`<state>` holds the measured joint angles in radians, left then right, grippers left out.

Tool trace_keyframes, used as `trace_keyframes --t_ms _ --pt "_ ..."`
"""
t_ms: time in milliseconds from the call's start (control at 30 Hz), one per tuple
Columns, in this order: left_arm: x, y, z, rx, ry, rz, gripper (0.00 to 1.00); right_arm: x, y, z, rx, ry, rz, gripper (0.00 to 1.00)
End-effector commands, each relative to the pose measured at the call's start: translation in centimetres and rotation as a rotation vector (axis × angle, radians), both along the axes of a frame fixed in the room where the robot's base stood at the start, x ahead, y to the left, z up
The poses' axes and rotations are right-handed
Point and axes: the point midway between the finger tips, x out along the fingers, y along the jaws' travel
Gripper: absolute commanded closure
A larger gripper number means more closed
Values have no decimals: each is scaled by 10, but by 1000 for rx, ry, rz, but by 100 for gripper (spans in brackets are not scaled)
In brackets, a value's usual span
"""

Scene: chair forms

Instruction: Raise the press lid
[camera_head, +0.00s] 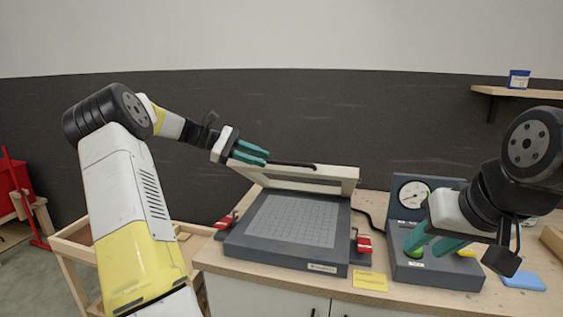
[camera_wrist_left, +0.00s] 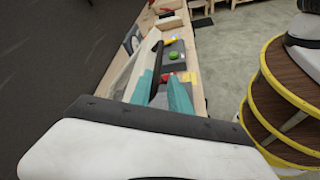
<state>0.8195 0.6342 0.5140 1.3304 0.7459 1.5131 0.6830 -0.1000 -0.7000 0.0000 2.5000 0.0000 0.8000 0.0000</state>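The press (camera_head: 290,245) has a dark grey base and a light gridded plate. Its cream-framed lid (camera_head: 345,173) stands raised and tilted at the back, with a black handle bar (camera_head: 295,164) along its top. My left gripper (camera_head: 268,157) is at the left end of the bar, its teal fingers apart. In the left wrist view the bar (camera_wrist_left: 157,75) runs between the fingers (camera_wrist_left: 160,92); whether they touch it is unclear. My right gripper (camera_head: 428,245) has its teal fingers apart beside the green button (camera_head: 413,253) of the control box (camera_head: 435,272).
Red-handled clamps flank the press at left (camera_head: 226,221) and right (camera_head: 363,243). A yellow note (camera_head: 370,282) lies on the bench front, and a blue pad (camera_head: 524,281) lies at right. A gauge (camera_head: 413,194) is on the control box. A wall shelf (camera_head: 505,91) is at upper right.

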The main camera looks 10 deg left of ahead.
Motion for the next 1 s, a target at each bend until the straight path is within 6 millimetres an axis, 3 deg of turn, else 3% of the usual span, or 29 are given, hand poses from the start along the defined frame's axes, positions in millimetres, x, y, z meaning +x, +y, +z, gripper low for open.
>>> trace_keyframes --t_ms 367,1000 --pt "-1 4 1 0 1 0 78 0 0 0 0 0 0 64" --pt "-5 43 17 0 0 1 78 0 0 0 0 0 0 64"
